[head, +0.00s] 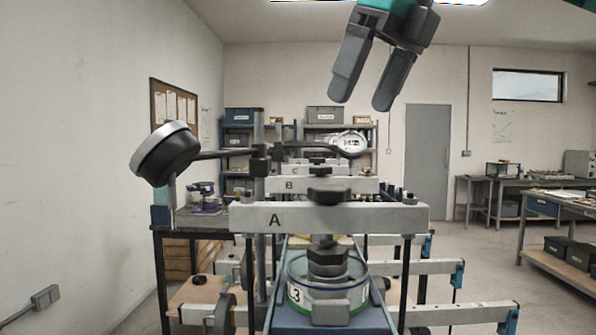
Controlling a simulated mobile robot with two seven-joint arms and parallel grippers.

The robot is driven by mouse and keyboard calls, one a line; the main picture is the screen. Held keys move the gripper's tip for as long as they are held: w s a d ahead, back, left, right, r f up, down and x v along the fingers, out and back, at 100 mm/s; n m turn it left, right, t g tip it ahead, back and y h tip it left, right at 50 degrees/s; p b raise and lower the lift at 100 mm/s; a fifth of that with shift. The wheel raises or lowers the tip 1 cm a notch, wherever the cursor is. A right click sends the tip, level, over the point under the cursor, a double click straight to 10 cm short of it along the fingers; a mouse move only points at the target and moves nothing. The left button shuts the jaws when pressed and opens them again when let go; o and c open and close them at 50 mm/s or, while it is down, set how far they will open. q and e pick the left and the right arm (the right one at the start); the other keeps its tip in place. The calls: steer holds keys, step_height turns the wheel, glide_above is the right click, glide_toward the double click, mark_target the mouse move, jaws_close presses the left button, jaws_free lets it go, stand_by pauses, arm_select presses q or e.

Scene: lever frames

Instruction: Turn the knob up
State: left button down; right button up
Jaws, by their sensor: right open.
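A large round black knob (165,153) with a silver-grey rim shows at the left, tilted, at the end of a dark lever bar (210,155). The bar meets a post at a black clamp (259,160) and runs on to the right of it. My right gripper (363,102) hangs at the top, right of centre, with its two grey fingers apart and nothing between them. In the picture it is up and to the right of the knob, well apart from it. My left gripper is not in view.
A grey crossbar marked A (330,217) stands in front, with similar bars behind it. Below it is a round clear container (328,290) marked 3 on a blue base. Shelves (325,128) and a grey door (428,160) stand at the back. Workbenches (560,205) are at the right.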

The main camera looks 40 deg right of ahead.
mark_target(331, 187)
steer(key=shift+m+g+h, duration=0.3)
steer(key=shift+h, duration=0.1)
steer(key=x, duration=1.3)
steer(key=shift+a+r, duration=0.1)
steer(key=shift+a, duration=0.05)
steer(key=shift+c, duration=0.3)
steer(key=c, duration=1)
